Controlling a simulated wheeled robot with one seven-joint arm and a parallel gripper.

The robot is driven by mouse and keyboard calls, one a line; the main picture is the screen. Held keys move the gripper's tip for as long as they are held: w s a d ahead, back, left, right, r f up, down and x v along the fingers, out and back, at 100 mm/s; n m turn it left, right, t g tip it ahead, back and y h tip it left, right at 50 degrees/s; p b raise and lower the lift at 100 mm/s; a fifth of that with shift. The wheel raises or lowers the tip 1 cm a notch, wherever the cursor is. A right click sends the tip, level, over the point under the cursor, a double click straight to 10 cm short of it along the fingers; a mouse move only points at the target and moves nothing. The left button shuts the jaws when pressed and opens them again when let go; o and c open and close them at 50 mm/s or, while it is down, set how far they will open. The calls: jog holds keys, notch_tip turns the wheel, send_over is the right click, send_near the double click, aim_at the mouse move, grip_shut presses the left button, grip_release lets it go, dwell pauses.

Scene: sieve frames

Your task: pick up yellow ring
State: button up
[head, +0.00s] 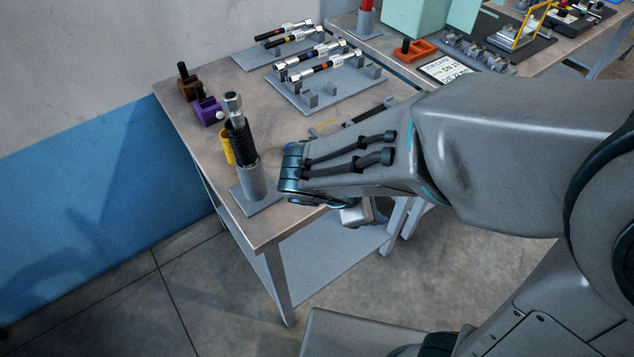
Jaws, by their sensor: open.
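A yellow ribbed piece (227,148), which looks like the yellow ring, is at the left of the table. It is partly hidden behind a black ribbed cylinder with a metal top (239,135), which stands upright in a grey holder (254,186). I cannot tell whether the yellow piece lies on the table or stands against something. My gripper (356,212) is by the table's front edge, right of the grey holder and apart from the yellow piece. My wrist hides most of it, and its fingertips do not show clearly. I see nothing held in it.
Purple (208,111) and brown (187,84) blocks stand at the table's left edge. Grey racks with metal-ended rods (318,60) lie at the back. An orange block (415,49) and a printed card (443,68) are on the table further right. My arm covers the table's right front.

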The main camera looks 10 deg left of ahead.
jog(key=s+a+f+n+t+y+b, duration=0.2)
jog(key=a+n+t, duration=0.2)
jog(key=a+n, duration=0.3)
jog(key=s+a+f+n+t+y+b, duration=0.1)
jog(key=s+a+f+n+t, duration=0.1)
jog(key=a+n+t, duration=0.5)
jog(key=w+f+g, duration=0.1)
jog(key=w, duration=0.3)
jog(key=w+f+m+g+b, duration=0.1)
jog(key=w+f, duration=0.1)
jog(key=w, duration=0.2)
jog(key=w+f+g, duration=0.1)
jog(key=w+f, duration=0.1)
jog(key=w, duration=0.2)
jog(key=shift+d+m+b, duration=0.2)
jog(key=shift+m+b, duration=0.1)
jog(key=shift+b, duration=0.1)
jog(key=c, duration=1.1)
